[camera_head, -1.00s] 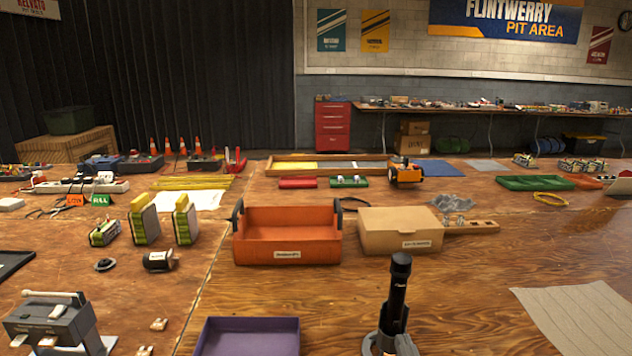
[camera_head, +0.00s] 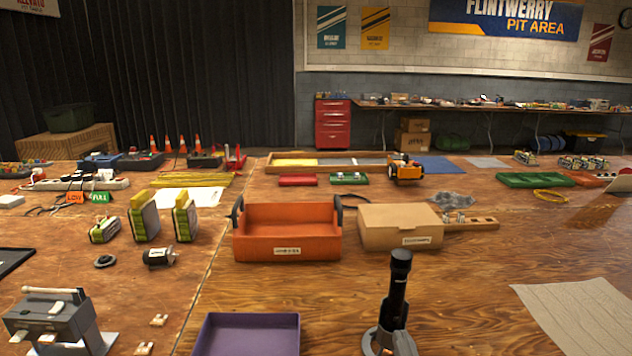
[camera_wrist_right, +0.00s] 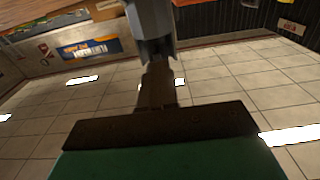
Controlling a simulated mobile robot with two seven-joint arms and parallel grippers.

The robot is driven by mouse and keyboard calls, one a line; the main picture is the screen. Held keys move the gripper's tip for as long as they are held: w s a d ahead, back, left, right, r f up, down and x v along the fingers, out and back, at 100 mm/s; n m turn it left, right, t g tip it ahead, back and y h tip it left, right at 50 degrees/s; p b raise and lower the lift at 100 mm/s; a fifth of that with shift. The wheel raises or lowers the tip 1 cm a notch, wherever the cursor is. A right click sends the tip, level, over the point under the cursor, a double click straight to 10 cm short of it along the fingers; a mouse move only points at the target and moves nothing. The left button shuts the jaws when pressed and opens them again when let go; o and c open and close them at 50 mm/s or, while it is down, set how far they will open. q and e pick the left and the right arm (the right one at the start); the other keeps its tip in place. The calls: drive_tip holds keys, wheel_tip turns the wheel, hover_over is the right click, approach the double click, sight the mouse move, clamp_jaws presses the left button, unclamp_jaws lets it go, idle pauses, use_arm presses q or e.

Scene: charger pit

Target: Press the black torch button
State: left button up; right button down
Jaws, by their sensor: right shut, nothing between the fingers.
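A black torch (camera_head: 398,290) stands upright, head up, in the lower middle of the head view, right of the purple tray. A grey base (camera_head: 388,342) shows around its foot, cut by the picture's lower edge. I cannot make out its button. My right gripper (camera_wrist_right: 157,72) shows in the wrist view, shut and empty, with a dark crossbar and a green surface below it. A grey part (camera_wrist_right: 151,22) sits beyond it; I cannot tell what it is. I cannot make out the right gripper in the head view. My left gripper is not in view.
A purple tray (camera_head: 247,317) lies left of the torch. An orange bin (camera_head: 287,245) and a cardboard box (camera_head: 400,238) stand behind it. A grey device (camera_head: 58,318) is at the lower left and a pale mat (camera_head: 577,312) at the right. Bare wood surrounds the torch.

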drive_tip(key=shift+w, duration=1.45)
idle(0.3)
drive_tip(key=shift+s+b, duration=0.65)
drive_tip(key=shift+s, duration=3.4)
